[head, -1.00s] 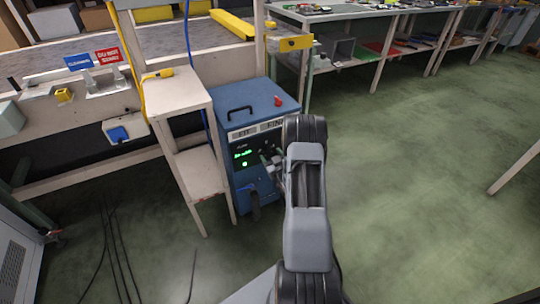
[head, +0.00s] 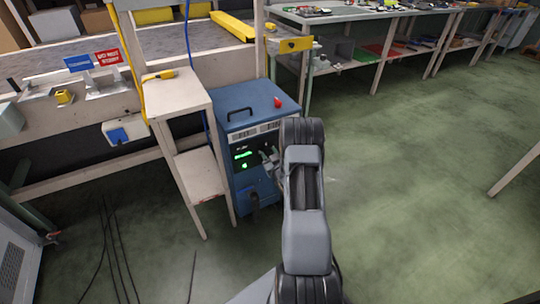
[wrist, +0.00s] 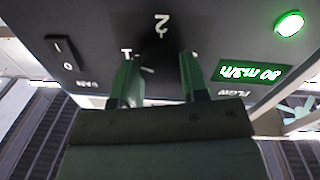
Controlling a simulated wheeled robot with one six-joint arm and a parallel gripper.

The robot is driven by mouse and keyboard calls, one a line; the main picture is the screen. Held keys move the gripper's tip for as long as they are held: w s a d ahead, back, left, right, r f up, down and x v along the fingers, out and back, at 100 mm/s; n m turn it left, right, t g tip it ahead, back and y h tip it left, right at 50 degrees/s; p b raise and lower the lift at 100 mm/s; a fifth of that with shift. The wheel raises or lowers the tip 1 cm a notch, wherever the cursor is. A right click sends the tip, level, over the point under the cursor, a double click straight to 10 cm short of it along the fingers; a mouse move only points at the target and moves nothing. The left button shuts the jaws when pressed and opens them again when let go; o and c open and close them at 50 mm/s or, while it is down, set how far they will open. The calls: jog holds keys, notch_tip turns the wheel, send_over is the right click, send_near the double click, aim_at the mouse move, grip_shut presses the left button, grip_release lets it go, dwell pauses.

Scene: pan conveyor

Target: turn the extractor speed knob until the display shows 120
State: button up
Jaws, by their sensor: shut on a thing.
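The extractor (head: 250,121) is a blue box with a black handle and a red knob-like part on top. Its dark front panel has a green lit display (head: 243,155). In the wrist view the display (wrist: 248,73) is upside down and seems to read 80 m3/h, though blurred. The dark speed knob (wrist: 159,52) sits on the panel between my fingertips, partly hidden, with a white 2 beside it. My gripper (wrist: 158,78) is shut on the knob; in the head view my gripper (head: 270,158) reaches the panel from the right.
A round green light (wrist: 289,24) and a rocker switch (wrist: 63,52) are on the panel. A narrow wooden stand (head: 178,97) is close on the extractor's left. A black hose hangs at the front. The green floor to the right is clear.

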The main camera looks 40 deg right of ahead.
jog(key=shift+c, duration=0.8)
jog(key=shift+m, duration=0.3)
jog(key=m+b, duration=0.1)
jog(key=m, duration=0.2)
jog(key=shift+m, duration=0.4)
jog(key=m, duration=0.6)
jog(key=o, duration=0.9)
